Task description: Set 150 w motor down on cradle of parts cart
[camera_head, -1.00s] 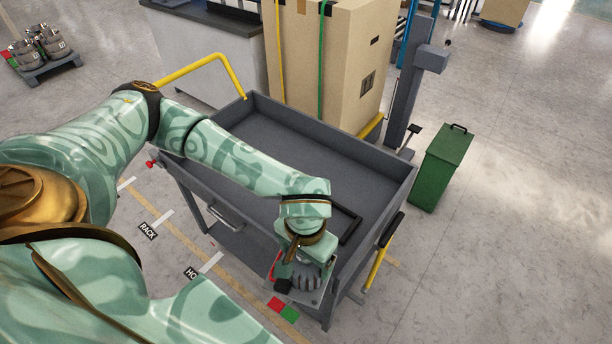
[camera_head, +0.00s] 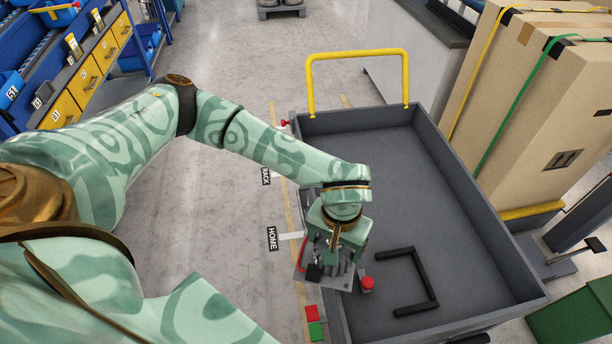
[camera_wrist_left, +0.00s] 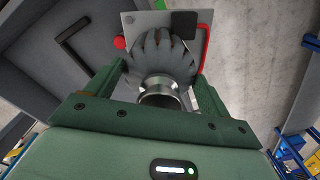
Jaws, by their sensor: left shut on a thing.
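My left gripper (camera_head: 333,238) is shut on the grey ribbed motor (camera_head: 328,262), which has a metal plate and a red handle. In the left wrist view the motor (camera_wrist_left: 163,58) sits between the two green fingers (camera_wrist_left: 160,85), its silver collar toward me. The motor hangs over the left side wall of the grey parts cart (camera_head: 440,215). A black U-shaped bracket on the cart floor, seemingly the cradle (camera_head: 432,288), lies to the right of the motor, apart from it. It also shows in the wrist view (camera_wrist_left: 72,40). My right gripper is not seen.
A red knob (camera_head: 367,284) shows beside the motor. The cart has a yellow push handle (camera_head: 357,55) at its far end. A strapped carton (camera_head: 545,95) and a green bin (camera_head: 580,318) stand to the right. Blue shelving (camera_head: 75,70) stands at upper left. The cart floor is otherwise clear.

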